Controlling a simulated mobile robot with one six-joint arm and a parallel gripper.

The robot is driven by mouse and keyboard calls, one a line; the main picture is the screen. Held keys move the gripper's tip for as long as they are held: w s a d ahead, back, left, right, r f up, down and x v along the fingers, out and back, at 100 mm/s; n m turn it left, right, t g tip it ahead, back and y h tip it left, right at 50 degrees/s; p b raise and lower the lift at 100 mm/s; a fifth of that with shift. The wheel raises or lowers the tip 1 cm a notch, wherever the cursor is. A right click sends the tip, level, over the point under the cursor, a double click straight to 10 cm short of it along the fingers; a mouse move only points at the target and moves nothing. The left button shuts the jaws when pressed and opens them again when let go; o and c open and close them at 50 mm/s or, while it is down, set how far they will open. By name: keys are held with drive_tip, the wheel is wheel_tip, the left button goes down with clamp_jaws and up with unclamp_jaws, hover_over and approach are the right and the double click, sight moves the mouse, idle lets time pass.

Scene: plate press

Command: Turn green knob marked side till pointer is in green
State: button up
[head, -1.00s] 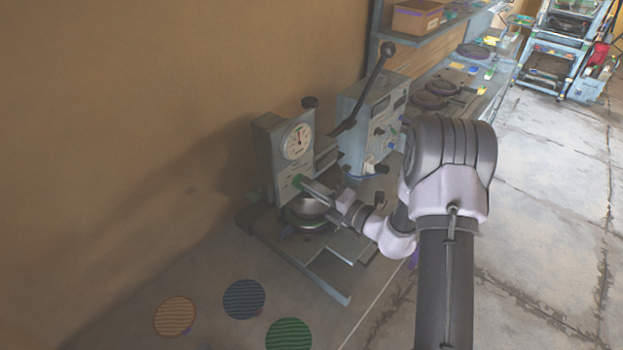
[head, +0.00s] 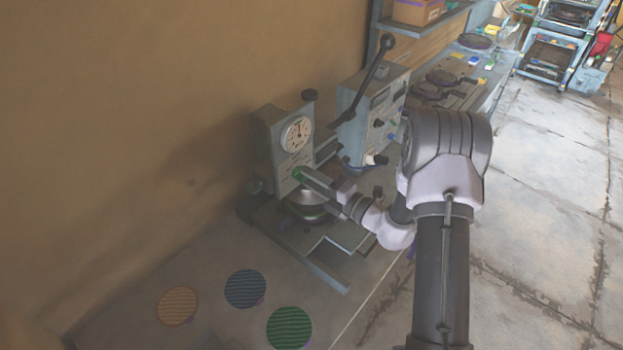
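The grey press (head: 268,141) stands on the bench by the wall. Its round white dial (head: 297,133) has a dark pointer that looks roughly upright; a green zone is too small to make out. A green knob (head: 298,173) is on the press front below the dial. My gripper (head: 304,176) reaches in from the right with its fingertips at this knob and covers part of it. Whether the fingers are closed on it, and the knob's mark, cannot be made out. Another greenish round part (head: 256,186) shows low on the press's left side.
A silver round plate (head: 306,203) sits under the knob on the press base. A second grey machine (head: 372,118) with a long black lever stands behind. Orange (head: 177,306), blue (head: 245,289) and green (head: 289,327) ribbed discs lie in front on the bench.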

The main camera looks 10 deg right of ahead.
drive_tip(key=v, duration=1.7)
drive_tip(key=shift+s+d+b, duration=0.15)
drive_tip(key=shift+b, duration=0.2)
drive_tip(key=s+a+n+g+y+b, duration=0.1)
drive_tip(key=s+a+n+g+b, duration=0.35)
drive_tip(key=a+n, duration=0.4)
drive_tip(key=s+a+n+g+y+b, duration=0.1)
drive_tip(key=s+a+n+g+b, duration=0.2)
drive_tip(key=a+n+g+b, duration=0.45)
drive_tip(key=s+f+n+t+h+b, duration=0.3)
drive_tip(key=s+n+h+b, duration=0.6)
drive_tip(key=n, duration=1.5)
wheel_tip(320, 180, down, 2)
drive_tip(key=s+d+h, duration=0.1)
drive_tip(key=s, duration=0.1)
drive_tip(key=shift+s+n+h, duration=0.25)
drive_tip(key=shift+n+h, duration=0.05)
drive_tip(key=shift+n, duration=0.1)
